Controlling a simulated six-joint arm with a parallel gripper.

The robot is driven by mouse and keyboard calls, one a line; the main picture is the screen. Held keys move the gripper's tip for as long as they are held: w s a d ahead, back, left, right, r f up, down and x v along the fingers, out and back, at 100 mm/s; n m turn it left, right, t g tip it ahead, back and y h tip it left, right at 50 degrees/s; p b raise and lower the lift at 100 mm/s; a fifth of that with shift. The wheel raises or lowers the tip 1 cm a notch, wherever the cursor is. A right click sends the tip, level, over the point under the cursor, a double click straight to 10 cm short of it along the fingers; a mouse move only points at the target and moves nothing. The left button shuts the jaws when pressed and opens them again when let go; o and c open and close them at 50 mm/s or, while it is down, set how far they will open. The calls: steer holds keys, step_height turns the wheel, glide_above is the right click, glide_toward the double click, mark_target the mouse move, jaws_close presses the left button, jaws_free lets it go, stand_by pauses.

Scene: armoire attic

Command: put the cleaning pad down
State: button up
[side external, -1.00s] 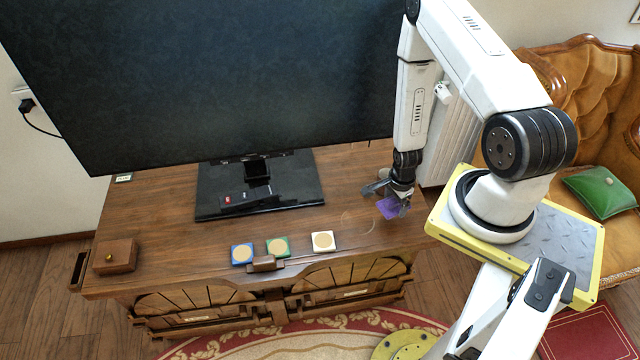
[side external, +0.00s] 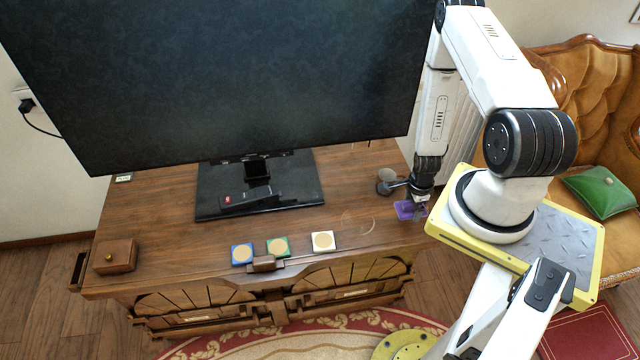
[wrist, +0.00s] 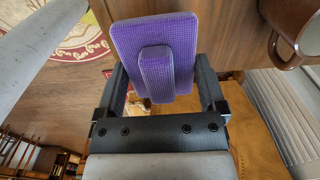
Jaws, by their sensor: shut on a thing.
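The purple cleaning pad (side external: 405,211), a flat rectangle with a raised grip bar, is held by my gripper (side external: 416,200) near the right end of the wooden cabinet top (side external: 345,195). In the wrist view the pad (wrist: 180,35) fills the space at the fingertips of my gripper (wrist: 160,70), with its grip bar towards the camera. The gripper is shut on the pad. I cannot tell whether the pad's underside touches the wood.
A brown mug (side external: 388,176) stands close behind the pad; it also shows in the wrist view (wrist: 297,25). The television (side external: 215,80) stands behind. Blue (side external: 242,254), green (side external: 278,247) and white (side external: 323,241) tiles lie at the front edge. A small wooden box (side external: 115,256) sits left.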

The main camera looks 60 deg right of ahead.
mark_target(407, 223)
steer(key=shift+f, duration=1.15)
steer(key=shift+f, duration=1.75)
steer(key=shift+f, duration=0.15)
steer(key=o, duration=1.1)
steer(key=shift+o, duration=0.2)
steer(key=shift+r, duration=6.15)
